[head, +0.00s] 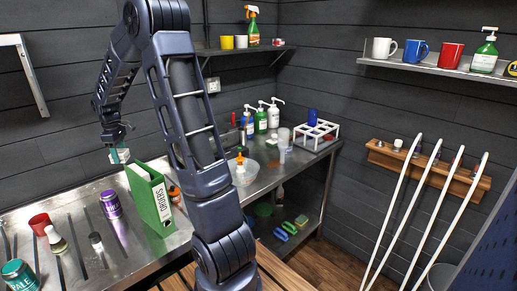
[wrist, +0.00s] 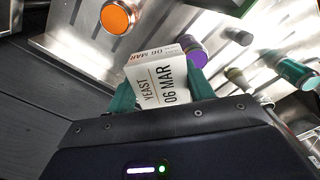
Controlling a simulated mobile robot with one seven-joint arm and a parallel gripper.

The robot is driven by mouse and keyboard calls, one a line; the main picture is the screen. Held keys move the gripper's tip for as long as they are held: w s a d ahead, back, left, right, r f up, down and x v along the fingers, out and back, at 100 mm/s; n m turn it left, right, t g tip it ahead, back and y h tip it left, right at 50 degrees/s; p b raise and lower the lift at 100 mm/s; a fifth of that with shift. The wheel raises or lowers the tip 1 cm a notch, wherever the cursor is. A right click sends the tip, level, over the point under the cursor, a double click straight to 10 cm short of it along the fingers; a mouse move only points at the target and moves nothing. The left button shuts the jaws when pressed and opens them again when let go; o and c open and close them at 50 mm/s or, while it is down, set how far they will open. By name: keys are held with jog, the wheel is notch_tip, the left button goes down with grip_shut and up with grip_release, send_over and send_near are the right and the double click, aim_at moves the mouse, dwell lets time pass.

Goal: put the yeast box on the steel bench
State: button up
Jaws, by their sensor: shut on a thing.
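The yeast box (wrist: 160,84) is small and white, with "YEAST" and "06 MAR" printed on it. In the wrist view it sits between the two green fingers of my gripper (wrist: 160,92), which is shut on it. In the head view my gripper (head: 118,154) is at the left, raised above the far part of the steel bench, behind the green folder; the box is too small there to read. The steel bench (head: 150,252) runs along the back wall. Its surface also shows in the wrist view (wrist: 165,32).
The green "ORDERS" folder (head: 152,199) stands upright on the bench. Pump bottles (head: 261,120) and a white rack (head: 316,133) stand at the right end.

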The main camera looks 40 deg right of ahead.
aim_at(263, 153)
jog(key=w+d+m, duration=0.1)
jog(key=d, duration=1)
jog(key=w+d+r+m, duration=0.1)
jog(key=d+m, duration=0.1)
jog(key=d, duration=1)
jog(key=w+d+r+m, duration=0.1)
jog(key=d+m, duration=0.1)
jog(key=d, duration=1)
jog(key=s+d+m, duration=0.1)
jog(key=s+d, duration=0.1)
jog(key=d, duration=0.3)
jog(key=s+d+m, duration=0.1)
jog(key=s+d, duration=0.1)
jog(key=d, duration=0.4)
jog(key=s+d, duration=0.2)
jog(key=d, duration=0.4)
jog(key=shift+d+r+m, duration=0.1)
jog(key=shift+r+m, duration=0.2)
jog(key=shift+m, duration=0.1)
jog(key=s+d+m, duration=0.3)
jog(key=s+d, duration=0.7)
jog(key=d, duration=0.5)
jog(key=f, duration=1.9)
jog(key=shift+s+d+f, duration=0.2)
jog(key=shift+f, duration=0.1)
